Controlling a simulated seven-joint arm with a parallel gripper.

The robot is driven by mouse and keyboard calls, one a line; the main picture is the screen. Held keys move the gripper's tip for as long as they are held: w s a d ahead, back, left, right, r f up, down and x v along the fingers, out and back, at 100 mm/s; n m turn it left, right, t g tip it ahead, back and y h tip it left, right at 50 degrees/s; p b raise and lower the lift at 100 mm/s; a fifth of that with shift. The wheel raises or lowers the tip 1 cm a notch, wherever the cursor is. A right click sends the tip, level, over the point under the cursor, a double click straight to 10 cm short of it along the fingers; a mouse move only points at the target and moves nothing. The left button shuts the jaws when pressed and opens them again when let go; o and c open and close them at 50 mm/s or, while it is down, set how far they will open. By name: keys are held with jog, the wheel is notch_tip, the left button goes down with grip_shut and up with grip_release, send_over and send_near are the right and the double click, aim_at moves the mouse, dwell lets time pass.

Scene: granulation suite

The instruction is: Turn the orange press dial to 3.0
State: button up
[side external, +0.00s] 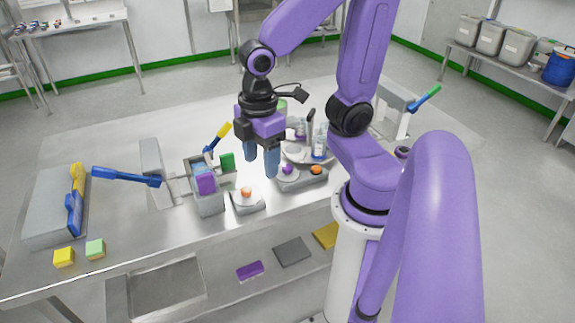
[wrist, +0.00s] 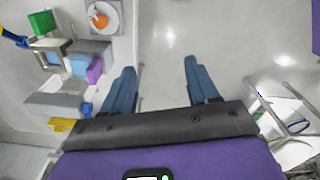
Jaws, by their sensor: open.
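An orange dial (side external: 246,191) sits on a pale round face on a small grey base near the table's front edge. It also shows at the top left of the wrist view (wrist: 99,20). A second orange knob (side external: 316,170) sits beside a purple knob (side external: 287,169) on a longer grey unit to the right; I cannot tell from the pictures which is the press dial. My gripper (side external: 262,163) is open and empty, pointing down above the table between them. In the wrist view its fingers (wrist: 160,70) are apart, with the orange dial beyond and left of them. Dial marks are too small to read.
A grey bin (side external: 208,205) with blue and purple items stands left of the dial, beside a green block (side external: 227,162). Bottles (side external: 319,143) stand behind the knob unit. Yellow (side external: 64,257) and green-topped blocks (side external: 95,249) lie front left. Bare table (side external: 120,215) shows between.

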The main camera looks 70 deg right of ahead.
jog(key=s+a, duration=0.1)
jog(key=s, duration=0.5)
jog(key=shift+s+a+r, duration=0.15)
jog(key=shift+a+r, duration=0.15)
